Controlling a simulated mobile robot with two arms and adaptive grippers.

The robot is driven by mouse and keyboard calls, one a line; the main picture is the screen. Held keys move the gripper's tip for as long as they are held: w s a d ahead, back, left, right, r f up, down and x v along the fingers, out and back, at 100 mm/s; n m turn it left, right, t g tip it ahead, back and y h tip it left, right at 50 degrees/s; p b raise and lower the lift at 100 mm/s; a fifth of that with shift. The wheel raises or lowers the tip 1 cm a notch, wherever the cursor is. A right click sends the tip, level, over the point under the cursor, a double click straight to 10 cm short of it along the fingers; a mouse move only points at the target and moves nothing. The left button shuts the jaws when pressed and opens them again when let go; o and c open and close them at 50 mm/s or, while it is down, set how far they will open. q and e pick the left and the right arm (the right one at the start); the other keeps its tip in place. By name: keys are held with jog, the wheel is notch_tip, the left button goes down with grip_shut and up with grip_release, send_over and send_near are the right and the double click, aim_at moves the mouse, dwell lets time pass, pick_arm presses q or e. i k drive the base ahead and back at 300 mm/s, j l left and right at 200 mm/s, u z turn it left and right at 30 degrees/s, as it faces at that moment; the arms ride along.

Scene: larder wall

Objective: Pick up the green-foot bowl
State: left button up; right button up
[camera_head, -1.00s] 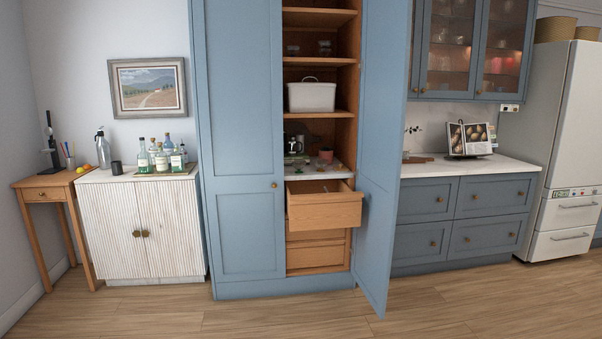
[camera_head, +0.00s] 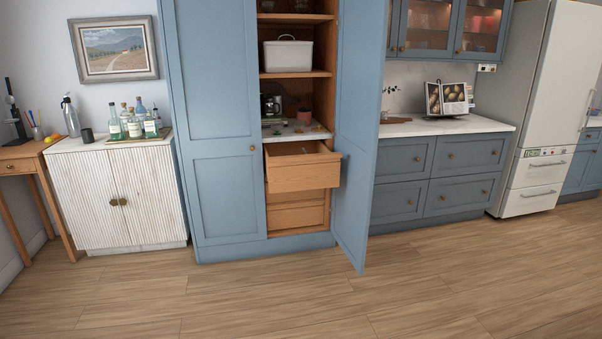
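I cannot make out a green-foot bowl for certain. The open larder cupboard has a pale counter (camera_head: 280,137) at mid height with several small things on it. One is a small reddish-brown pot (camera_head: 304,117); its foot is too small to tell. Some low small items near the counter's front are too small to identify. A wooden drawer (camera_head: 303,176) below the counter is pulled out, and its inside is mostly hidden. Neither of my grippers is in view.
The open blue larder door (camera_head: 356,130) sticks out on the right of the opening. A white bin (camera_head: 288,56) stands on the shelf above. A white ribbed cabinet (camera_head: 118,200) with bottles is at left. The wooden floor (camera_head: 300,300) in front is clear.

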aim_at(277, 126)
jog(key=i, duration=1.45)
jog(key=i+j, duration=0.1)
jog(key=i, duration=1.4)
jog(key=i+z, duration=0.1)
jog(key=i, duration=1.35)
